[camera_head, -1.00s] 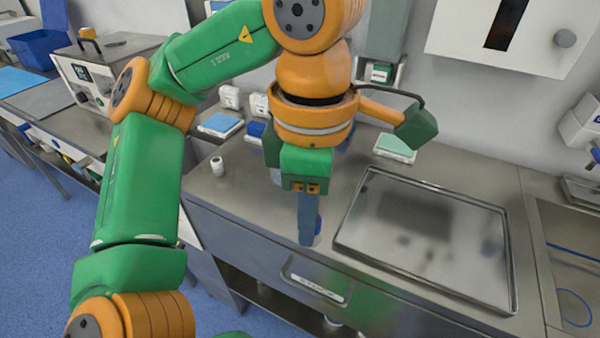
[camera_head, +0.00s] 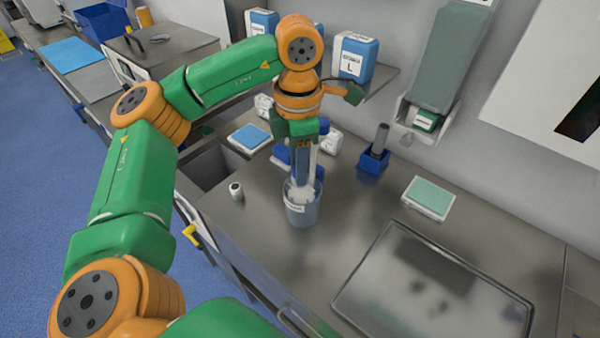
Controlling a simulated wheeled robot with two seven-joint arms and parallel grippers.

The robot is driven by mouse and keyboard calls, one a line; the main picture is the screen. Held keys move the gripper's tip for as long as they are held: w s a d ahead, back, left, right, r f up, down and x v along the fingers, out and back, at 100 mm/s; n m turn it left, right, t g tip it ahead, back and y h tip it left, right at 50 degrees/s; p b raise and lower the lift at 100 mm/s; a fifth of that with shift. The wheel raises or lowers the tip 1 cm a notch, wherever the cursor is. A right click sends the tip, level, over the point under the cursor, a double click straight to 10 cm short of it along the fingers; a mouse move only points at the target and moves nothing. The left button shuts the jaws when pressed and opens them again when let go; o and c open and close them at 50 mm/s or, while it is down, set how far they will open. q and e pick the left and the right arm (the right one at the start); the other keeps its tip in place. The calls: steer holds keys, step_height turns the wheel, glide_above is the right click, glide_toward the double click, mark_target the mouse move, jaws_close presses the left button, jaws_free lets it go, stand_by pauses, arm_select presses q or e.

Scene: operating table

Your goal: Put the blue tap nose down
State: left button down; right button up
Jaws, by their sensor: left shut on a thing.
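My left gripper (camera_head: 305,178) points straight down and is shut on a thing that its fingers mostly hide. Its fingertips overlap the mouth of a translucent blue cup (camera_head: 302,212), which has a pale label and something whitish in its top. The cup appears upright above the front part of the steel counter. I cannot tell whether the fingers are inside the cup, grip its wall or are behind it. I cannot make out the blue tap for sure; it may be what the gripper holds. My right gripper is out of view.
A small white cylinder (camera_head: 236,191) stands left of the cup. Blue and white containers crowd behind the gripper. A blue holder with a dark cylinder (camera_head: 376,152), a green-topped box (camera_head: 428,197) and a steel tray (camera_head: 345,300) are to the right. Bare counter lies between.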

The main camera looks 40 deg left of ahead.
mark_target(301, 193)
arm_select(q)
steer(key=shift+w+a+f+p, duration=0.2)
steer(key=shift+w+f+p, duration=0.05)
steer(key=shift+w+f, duration=0.25)
steer(key=shift+w+a+f+p, duration=0.15)
steer(key=shift+w+f+p, duration=0.05)
steer(key=shift+w+f, duration=0.25)
steer(key=f, duration=0.2)
steer(key=shift+s+d+f, duration=0.1)
steer(key=shift+s+f, duration=0.15)
steer(key=shift+f, duration=0.25)
steer(key=shift+w+f, duration=0.1)
steer(key=shift+f, duration=0.1)
steer(key=c, duration=0.6)
jaws_free()
steer(key=shift+r, duration=0.1)
